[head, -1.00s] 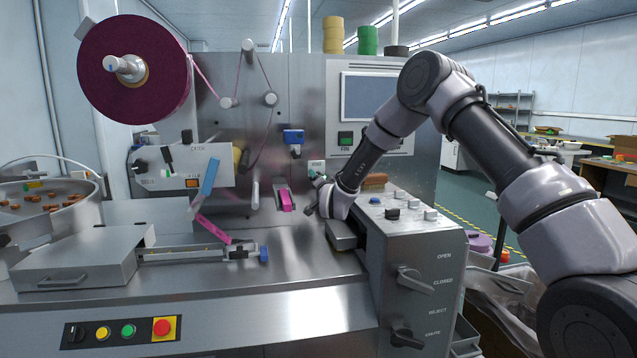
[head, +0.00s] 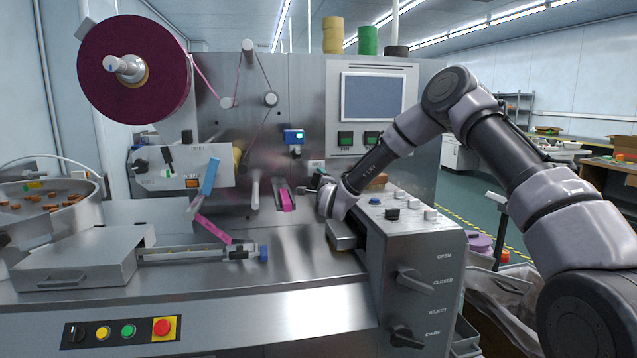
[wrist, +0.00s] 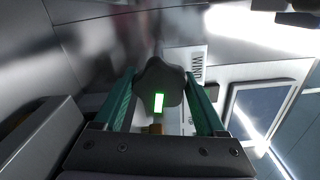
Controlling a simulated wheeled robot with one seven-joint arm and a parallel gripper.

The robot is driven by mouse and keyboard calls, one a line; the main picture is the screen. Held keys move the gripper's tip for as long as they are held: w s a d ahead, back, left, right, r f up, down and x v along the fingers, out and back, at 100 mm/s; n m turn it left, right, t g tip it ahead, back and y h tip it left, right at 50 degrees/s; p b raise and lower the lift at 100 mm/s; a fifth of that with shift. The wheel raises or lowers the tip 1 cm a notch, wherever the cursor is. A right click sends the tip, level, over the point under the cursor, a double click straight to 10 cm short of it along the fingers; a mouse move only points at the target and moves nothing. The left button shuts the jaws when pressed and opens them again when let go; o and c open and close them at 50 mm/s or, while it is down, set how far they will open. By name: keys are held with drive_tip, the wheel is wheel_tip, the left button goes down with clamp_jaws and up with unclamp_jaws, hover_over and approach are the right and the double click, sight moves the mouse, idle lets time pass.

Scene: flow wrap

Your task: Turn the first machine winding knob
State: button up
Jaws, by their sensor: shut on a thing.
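The winding knob (wrist: 160,80) is a dark grey, rounded, lobed knob with a bright green-white mark on its face. It sits on the metal panel beside a label reading WIND (wrist: 198,68). In the wrist view my gripper (wrist: 161,74) has its two green fingers on either side of the knob, shut on it. In the head view my gripper (head: 308,190) is at the upright panel, right of the pink wrapper strip (head: 286,200). The knob is hard to make out there.
A screen (head: 373,97) and green buttons are above.

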drive_tip(key=shift+m, duration=0.6)
drive_tip(key=shift+f, duration=0.1)
drive_tip(key=o, duration=1.3)
drive_tip(key=v, duration=1)
drive_tip(key=shift+s+d, duration=0.1)
drive_tip(key=shift+s, duration=0.3)
